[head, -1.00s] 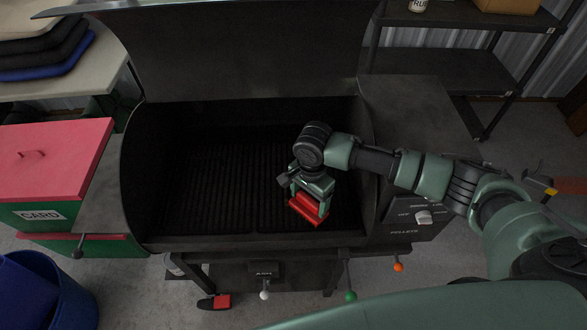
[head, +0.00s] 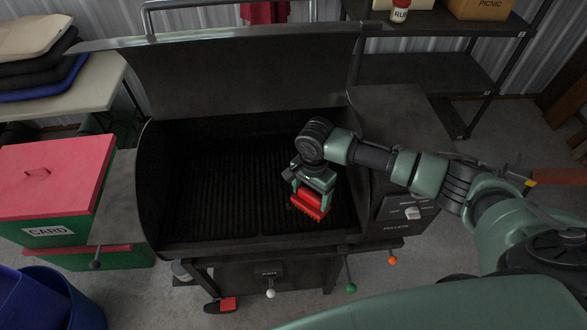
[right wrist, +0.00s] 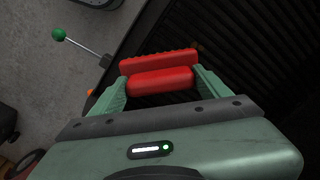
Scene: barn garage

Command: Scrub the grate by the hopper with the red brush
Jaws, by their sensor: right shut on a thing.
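My right gripper (head: 314,184) is shut on the red brush (head: 309,204) inside the open grill, over the right part of the dark grate (head: 220,180). In the right wrist view, the red brush (right wrist: 160,77) sits between the two green fingers, with a ridged edge facing away from me. The dark grate (right wrist: 262,45) lies beyond it. I cannot tell whether the bristles touch the grate. The hopper (head: 393,105) is the dark box at the grill's right side, with a white knob on its front. My left gripper is out of view.
The raised lid (head: 240,70) stands behind the grate. Green, orange and white ball-ended levers stick out along the front. A green bin with a red lid (head: 50,175) and a blue bucket (head: 75,300) stand at left. A shelf (head: 425,75) stands behind at right.

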